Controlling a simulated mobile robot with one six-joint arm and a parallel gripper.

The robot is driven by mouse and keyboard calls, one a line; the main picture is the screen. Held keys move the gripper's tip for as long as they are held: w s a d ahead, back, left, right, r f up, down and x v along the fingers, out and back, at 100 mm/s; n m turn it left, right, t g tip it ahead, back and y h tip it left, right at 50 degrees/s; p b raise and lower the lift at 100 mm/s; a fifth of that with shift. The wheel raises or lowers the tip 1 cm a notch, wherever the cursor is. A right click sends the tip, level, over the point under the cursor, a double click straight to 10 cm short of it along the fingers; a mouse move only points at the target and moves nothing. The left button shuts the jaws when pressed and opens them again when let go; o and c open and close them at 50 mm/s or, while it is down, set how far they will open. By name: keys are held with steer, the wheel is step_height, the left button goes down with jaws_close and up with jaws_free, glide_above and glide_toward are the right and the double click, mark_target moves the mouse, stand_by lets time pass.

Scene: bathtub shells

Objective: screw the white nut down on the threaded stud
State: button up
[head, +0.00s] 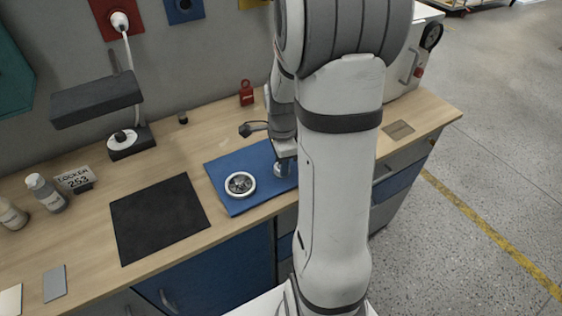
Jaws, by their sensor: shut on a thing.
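My gripper (282,168) points down over the right part of the blue mat (228,171), low near its surface. It is shut on a small pale thing, most likely the white nut, which is too small and too covered to see clearly. The threaded stud cannot be made out; the fingers and my arm hide that spot. I cannot tell whether the nut sits on the stud.
A round white dish (240,196) with small grey parts stands on the mat, left of my gripper. A black mat (160,218) lies further left. A lamp (98,102), a red padlock-like block (246,93) and bottles (46,194) stand behind. My arm hides the bench's middle right.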

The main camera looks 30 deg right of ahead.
steer(key=m, duration=1)
steer(key=shift+b, duration=0.3)
steer(key=o, duration=1.1)
steer(key=shift+c, duration=0.6)
steer(key=n, duration=1.2)
steer(key=shift+n+b, duration=0.3)
steer(key=shift+n, duration=0.1)
steer(key=shift+c, duration=0.4)
